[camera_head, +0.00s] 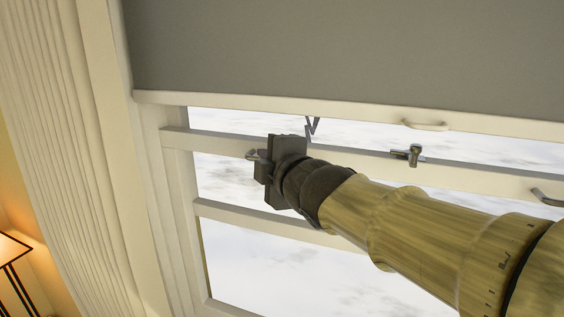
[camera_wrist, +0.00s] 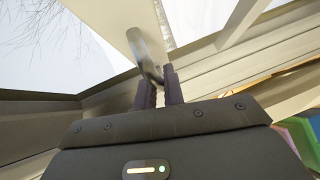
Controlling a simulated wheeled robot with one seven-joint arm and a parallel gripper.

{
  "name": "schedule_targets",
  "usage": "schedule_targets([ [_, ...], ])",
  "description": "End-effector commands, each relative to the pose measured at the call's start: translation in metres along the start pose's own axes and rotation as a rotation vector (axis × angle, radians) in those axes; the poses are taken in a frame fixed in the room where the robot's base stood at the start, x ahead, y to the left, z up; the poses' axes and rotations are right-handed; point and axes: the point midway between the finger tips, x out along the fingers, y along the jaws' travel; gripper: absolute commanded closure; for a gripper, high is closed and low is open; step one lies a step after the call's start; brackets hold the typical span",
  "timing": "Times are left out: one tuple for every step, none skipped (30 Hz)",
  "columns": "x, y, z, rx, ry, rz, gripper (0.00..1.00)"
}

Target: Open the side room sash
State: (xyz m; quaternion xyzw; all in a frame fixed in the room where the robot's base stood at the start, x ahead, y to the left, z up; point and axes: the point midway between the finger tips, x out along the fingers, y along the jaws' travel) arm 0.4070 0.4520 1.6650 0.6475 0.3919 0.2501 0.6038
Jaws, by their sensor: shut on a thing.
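The side room sash is a cream window sash (camera_head: 225,145) with panes below its upper rail, seen in the head view under a lowered grey blind. A silver sash handle (camera_head: 254,155) shows at the left of this rail, partly hidden by my gripper (camera_head: 264,168). In the wrist view the handle (camera_wrist: 145,52) is a curved metal bar. The fingers of my gripper (camera_wrist: 160,88) are shut on its lower end. A second handle (camera_head: 546,197) sits at the right end of the rail. A metal latch (camera_head: 408,155) is on the rail between them. I cannot tell whether the sash stands raised.
The grey blind (camera_head: 340,50) covers the upper window, with a pull handle (camera_head: 425,125) on its bottom bar. A pale curtain (camera_head: 70,150) hangs at the left. A lit lamp (camera_head: 12,248) stands at lower left. My arm crosses the lower right of the head view.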

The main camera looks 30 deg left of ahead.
Motion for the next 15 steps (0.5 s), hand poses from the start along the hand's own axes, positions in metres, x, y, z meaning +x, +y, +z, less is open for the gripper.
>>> schedule_targets([
  [-0.0005,0.0031,-0.0012,0.000,0.002,0.003,1.00],
  [-0.0005,0.0031,-0.0012,0.000,0.002,0.003,1.00],
  [-0.0005,0.0030,-0.0013,0.000,0.002,0.003,1.00],
  [-0.0005,0.0028,-0.0012,0.000,0.002,0.003,1.00],
  [-0.0005,0.0027,-0.0012,0.000,0.002,0.003,1.00],
  [-0.0004,0.0025,-0.0011,0.000,0.002,0.003,1.00],
  [-0.0004,0.0024,-0.0011,0.000,0.002,0.003,1.00],
  [-0.0004,0.0024,-0.0011,0.000,0.002,0.003,1.00],
  [-0.0004,0.0023,-0.0010,0.000,0.002,0.003,1.00],
  [-0.0004,0.0023,-0.0010,0.000,0.002,0.003,1.00],
  [-0.0004,0.0022,-0.0009,0.000,0.002,0.003,1.00],
  [-0.0004,0.0022,-0.0009,0.000,0.002,0.003,0.84],
  [-0.0004,0.0021,-0.0008,0.000,0.002,0.003,0.81],
  [-0.0004,0.0020,-0.0007,0.000,0.002,0.002,0.81],
  [-0.0004,0.0019,-0.0005,0.000,0.001,0.002,0.81],
])
